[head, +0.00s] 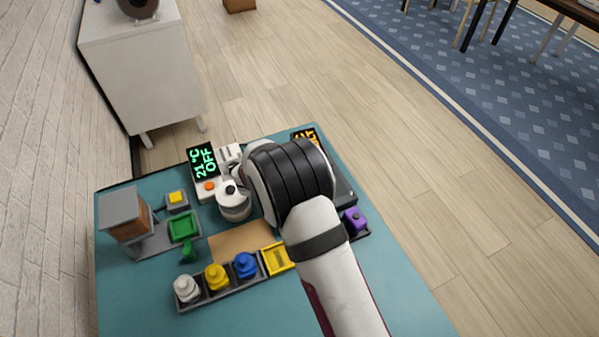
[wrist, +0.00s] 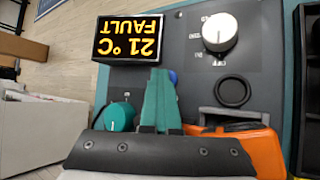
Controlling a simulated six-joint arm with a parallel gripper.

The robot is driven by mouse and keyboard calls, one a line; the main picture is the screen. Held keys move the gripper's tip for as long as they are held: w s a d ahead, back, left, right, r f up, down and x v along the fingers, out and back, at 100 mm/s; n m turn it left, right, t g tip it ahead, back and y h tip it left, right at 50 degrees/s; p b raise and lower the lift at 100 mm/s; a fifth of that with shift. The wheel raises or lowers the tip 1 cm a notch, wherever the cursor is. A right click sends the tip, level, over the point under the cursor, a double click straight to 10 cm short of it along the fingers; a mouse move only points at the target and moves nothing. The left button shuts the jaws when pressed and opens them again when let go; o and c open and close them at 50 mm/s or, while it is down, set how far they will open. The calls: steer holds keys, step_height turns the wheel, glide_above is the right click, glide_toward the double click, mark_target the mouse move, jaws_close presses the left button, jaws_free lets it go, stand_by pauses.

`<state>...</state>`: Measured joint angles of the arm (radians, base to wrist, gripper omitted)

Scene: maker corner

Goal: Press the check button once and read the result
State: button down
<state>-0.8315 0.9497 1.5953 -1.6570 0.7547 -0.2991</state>
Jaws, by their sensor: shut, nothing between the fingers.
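In the wrist view a dark panel carries a display (wrist: 129,39) with amber text "21 °C FAULT", shown upside down. My gripper (wrist: 160,74) has teal fingers, shut together and empty. A small blue round part (wrist: 173,77) shows at their tips, partly hidden; I cannot tell whether they touch it. A black round button (wrist: 233,92) and a white dial (wrist: 219,32) lie to the right. I cannot read which control is the check button. In the head view the amber display (head: 306,138) is partly hidden by my arm, which also hides my gripper.
A teal knob (wrist: 116,116) and an orange part (wrist: 256,150) flank my fingers. A second display (head: 203,160) reads "21 °C OFF" in green. A rack (head: 224,294) with coloured pegs, a green tray (head: 184,226) and a purple block (head: 354,219) share the teal table (head: 130,300).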

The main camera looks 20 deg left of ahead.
steer(key=shift+s+d+r, duration=0.1)
steer(key=shift+d+r, duration=0.05)
steer(key=shift+r, duration=0.45)
steer(key=shift+r, duration=2.55)
steer(key=s+d+r+m+g+h, duration=0.1)
steer(key=s+d+r+m+g, duration=0.15)
steer(key=d+m, duration=0.4)
steer(key=s+d+r+m+g+h, duration=0.1)
steer(key=s+d+r+m, duration=0.25)
steer(key=d, duration=0.55)
steer(key=s+d+r+m+g+h, duration=0.1)
steer(key=s+d+r+m, duration=0.1)
steer(key=d+r+m, duration=0.35)
steer(key=s+d+m+g+y, duration=0.1)
steer(key=s+d+m+g, duration=0.1)
steer(key=s+d+m, duration=0.35)
steer(key=s+d+m+g+y, duration=0.1)
steer(key=s+d+m+g, duration=0.15)
steer(key=s, duration=0.65)
steer(key=s+a+m+y, duration=0.2)
steer(key=s+m+y, duration=0.2)
steer(key=s+m, duration=0.3)
steer(key=s, duration=0.3)
steer(key=shift+s+a, duration=0.15)
steer(key=shift+a, duration=0.15)
